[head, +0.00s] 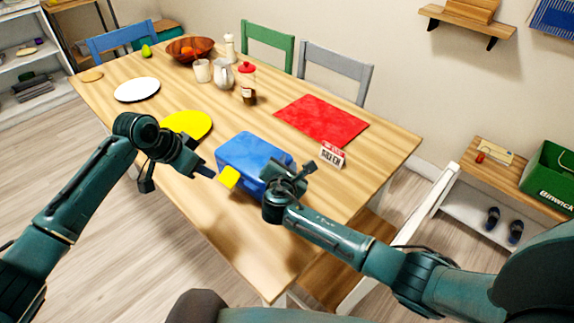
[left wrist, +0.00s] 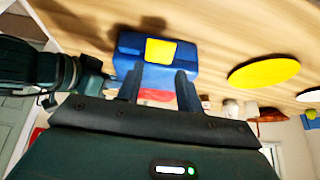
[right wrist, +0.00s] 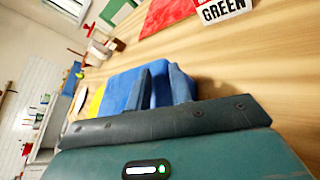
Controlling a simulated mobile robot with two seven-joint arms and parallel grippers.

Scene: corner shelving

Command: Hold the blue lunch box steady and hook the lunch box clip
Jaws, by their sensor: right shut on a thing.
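The blue lunch box (head: 252,153) stands on the wooden table near its front edge. Its yellow clip (head: 229,178) sticks out on the side toward me and also shows in the left wrist view (left wrist: 160,52). My left gripper (head: 207,172) is just left of the clip and apart from it. Its two fingers are spread with nothing between them in the left wrist view (left wrist: 159,88). My right gripper (head: 298,172) is shut on the right end of the lunch box, whose blue body (right wrist: 120,92) shows at its fingers in the right wrist view. The exact contact is partly hidden.
A yellow plate (head: 188,124) is behind my left gripper. A white plate (head: 137,90), a jar (head: 248,85) and a bowl (head: 190,49) are farther back. The table's front right is clear.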

